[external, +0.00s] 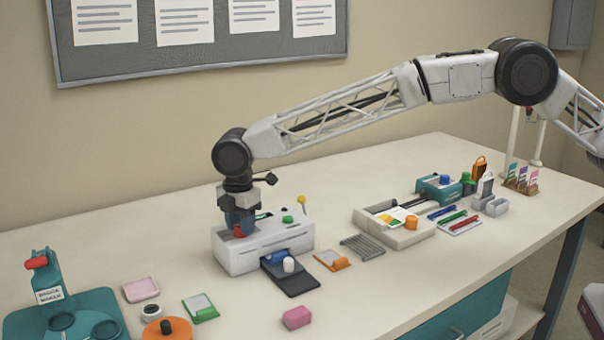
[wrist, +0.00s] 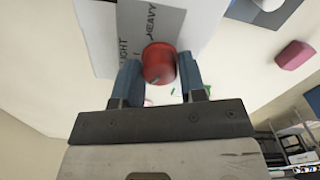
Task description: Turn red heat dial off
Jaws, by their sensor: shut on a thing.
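The red heat dial (external: 239,231) sits on top of the white laminator (external: 262,251), near its left end. In the wrist view the red dial (wrist: 158,64) is between the two blue fingers of my gripper (wrist: 160,82), beside printed words that read HEAVY and LIGHT. My gripper (external: 239,226) points down over the laminator in the external view and is shut on the dial. The fingers hide part of the dial in the external view. A small mark shows on the dial's face, but I cannot tell its setting.
A green button (external: 287,219) and a yellow-tipped lever (external: 301,200) are on the laminator. A dark tray (external: 293,279) with a white knob extends from its front. A pink block (external: 297,317) lies in front. A beige tray (external: 394,235) stands to the right.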

